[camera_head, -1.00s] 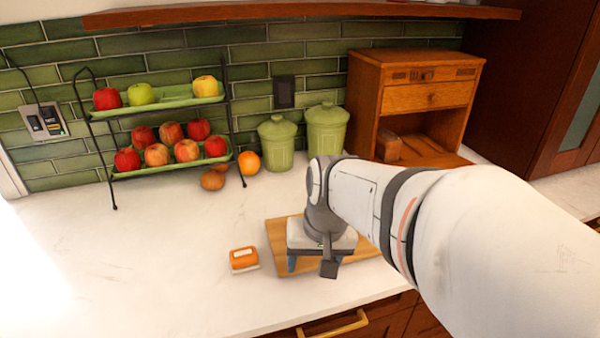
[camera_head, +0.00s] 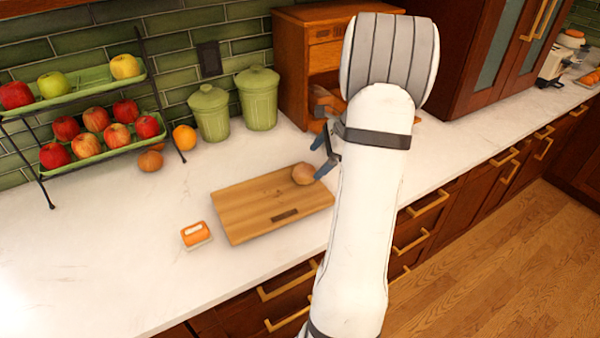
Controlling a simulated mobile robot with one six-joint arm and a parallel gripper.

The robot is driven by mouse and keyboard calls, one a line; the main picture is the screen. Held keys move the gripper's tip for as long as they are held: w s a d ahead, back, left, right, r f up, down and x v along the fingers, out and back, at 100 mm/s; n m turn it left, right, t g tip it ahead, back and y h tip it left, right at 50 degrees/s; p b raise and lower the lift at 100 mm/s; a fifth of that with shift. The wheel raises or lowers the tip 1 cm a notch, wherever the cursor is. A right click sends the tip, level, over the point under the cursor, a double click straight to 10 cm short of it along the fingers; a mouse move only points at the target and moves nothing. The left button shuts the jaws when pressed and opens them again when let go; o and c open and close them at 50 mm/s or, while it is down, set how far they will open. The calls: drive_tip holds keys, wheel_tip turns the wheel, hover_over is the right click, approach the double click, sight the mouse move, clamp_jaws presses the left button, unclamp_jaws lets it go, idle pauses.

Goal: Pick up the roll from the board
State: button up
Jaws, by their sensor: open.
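The roll (camera_head: 303,174) is small, round and tan-brown. It rests on the wooden board (camera_head: 262,203), near the board's back right corner. My gripper (camera_head: 322,156) is just right of the roll in the picture, with its blue-grey fingers apart and nothing seen between them. One fingertip shows very close to the roll's right side; I cannot tell whether it touches. Much of my gripper's body is hidden behind my arm.
An orange-and-white block (camera_head: 195,235) lies left of the board. Green canisters (camera_head: 257,98), a wooden bread box (camera_head: 300,55) and a two-tier fruit rack (camera_head: 100,155) stand along the wall. The counter's left front is clear.

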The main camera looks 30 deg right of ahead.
sight(310, 167)
drive_tip(key=p+x, duration=0.1)
drive_tip(key=x, duration=0.4)
drive_tip(key=shift+a+f, duration=0.2)
drive_tip(key=shift+a, duration=0.05)
drive_tip(key=shift+s+a+f, duration=0.1)
drive_tip(key=shift+s+f, duration=0.05)
drive_tip(key=c, duration=1)
